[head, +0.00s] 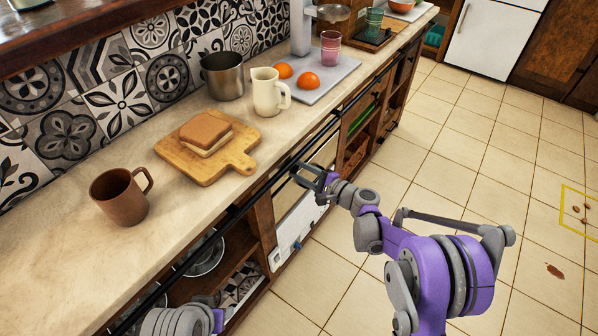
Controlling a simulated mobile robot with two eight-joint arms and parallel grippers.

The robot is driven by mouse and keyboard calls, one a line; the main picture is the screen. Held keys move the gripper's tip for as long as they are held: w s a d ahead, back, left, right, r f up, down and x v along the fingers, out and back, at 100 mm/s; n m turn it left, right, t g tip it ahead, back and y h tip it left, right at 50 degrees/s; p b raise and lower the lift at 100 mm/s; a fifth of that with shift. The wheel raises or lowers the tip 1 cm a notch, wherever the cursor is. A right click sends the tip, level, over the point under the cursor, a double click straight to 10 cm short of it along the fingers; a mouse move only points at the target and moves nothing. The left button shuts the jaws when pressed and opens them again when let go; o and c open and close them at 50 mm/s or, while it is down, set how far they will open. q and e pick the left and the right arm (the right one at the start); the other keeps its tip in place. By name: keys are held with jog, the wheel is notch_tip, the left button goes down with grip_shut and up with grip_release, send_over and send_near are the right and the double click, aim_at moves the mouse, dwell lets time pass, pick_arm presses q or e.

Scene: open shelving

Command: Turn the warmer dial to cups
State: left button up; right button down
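The warmer (301,222) is a white-fronted unit set under the counter, in the middle of the view. A small blue dial (296,247) sits low on its front panel; its setting and any markings are too small to read. My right gripper (308,176) is in front of the upper part of the warmer, by the counter edge, above and apart from the dial. Its fingers look spread, with nothing between them. Only part of my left arm shows at the bottom edge; its gripper is out of view.
The counter (60,247) holds a brown mug (119,197), a bread board (175,158), a cream pitcher (266,93), a metal pot (222,76) and a grey tray (325,83) with oranges. A dark rail runs along the counter front. Open shelves (357,150) flank the warmer.

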jog(key=shift+m, duration=0.5)
jog(key=c, duration=0.5)
grip_release()
jog(key=v, duration=1)
jog(key=shift+s+d+r+p, duration=0.15)
jog(key=shift+s+d+p, duration=0.05)
jog(key=shift+d+p, duration=0.2)
jog(key=shift+a, duration=0.1)
